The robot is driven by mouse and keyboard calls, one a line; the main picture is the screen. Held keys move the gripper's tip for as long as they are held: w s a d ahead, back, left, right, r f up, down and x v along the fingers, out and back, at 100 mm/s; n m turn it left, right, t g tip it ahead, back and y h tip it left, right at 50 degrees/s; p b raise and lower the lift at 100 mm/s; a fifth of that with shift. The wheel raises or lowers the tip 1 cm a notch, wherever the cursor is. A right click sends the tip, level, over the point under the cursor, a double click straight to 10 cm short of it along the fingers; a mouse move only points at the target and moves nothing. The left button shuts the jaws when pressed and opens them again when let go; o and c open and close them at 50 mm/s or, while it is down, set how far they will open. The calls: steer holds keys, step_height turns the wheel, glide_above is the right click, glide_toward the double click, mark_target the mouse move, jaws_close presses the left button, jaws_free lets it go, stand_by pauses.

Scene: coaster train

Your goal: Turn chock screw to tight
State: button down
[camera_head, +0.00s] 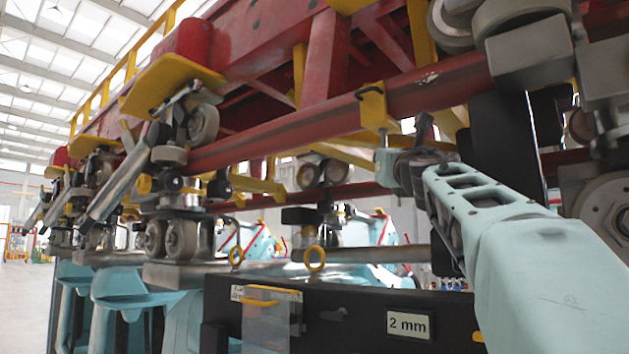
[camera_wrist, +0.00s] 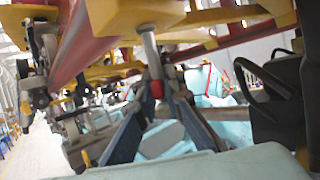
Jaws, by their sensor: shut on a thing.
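A yellow chock (camera_head: 373,108) sits on the red rail in the head view, and its yellow body (camera_wrist: 135,14) fills the top of the wrist view. A grey screw shaft (camera_wrist: 150,47) runs down from it to a small red end piece (camera_wrist: 157,89). My gripper (camera_wrist: 156,92) is shut around that lower end, with its two dark blue-grey fingers converging on it from below. In the head view my gripper (camera_head: 408,168) reaches in from the right, just under the chock. It hides most of the screw there, and the screw's turn angle cannot be told.
The red rail (camera_head: 275,134) runs above my gripper. Grey wheels and brackets (camera_head: 530,55) crowd the right. A black curved part (camera_wrist: 270,95) stands at right in the wrist view. Open floor (camera_head: 25,295) shows far left.

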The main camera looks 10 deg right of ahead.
steer(key=n+y, duration=0.1)
steer(key=y, duration=0.1)
steer(key=n+y, duration=0.1)
steer(key=y, duration=0.1)
steer(key=shift+d+y, duration=0.2)
steer(key=shift+y, duration=0.1)
steer(key=n+y, duration=0.1)
steer(key=y, duration=0.1)
steer(key=n+y+p, duration=0.1)
steer(key=y, duration=0.1)
steer(key=shift+r+n, duration=0.2)
steer(key=shift+n, duration=0.2)
steer(key=n+g+y+p, duration=0.1)
steer(key=y+p, duration=0.1)
steer(key=y, duration=0.1)
steer(key=n+g+y+p, duration=0.1)
steer(key=n+y+p, duration=0.1)
steer(key=y, duration=0.1)
steer(key=shift+a+n+g+y, duration=0.1)
steer(key=shift+n+g+y, duration=0.2)
steer(key=shift+g+y, duration=0.1)
steer(key=shift+n+g+y+p, duration=0.6)
steer(key=shift+y+p, duration=0.35)
steer(key=shift+y, duration=0.05)
steer(key=shift+a+f+y, duration=0.1)
steer(key=shift+y, duration=0.2)
steer(key=c, duration=2)
jaws_free()
steer(key=shift+f, duration=0.1)
steer(key=shift+c, duration=0.2)
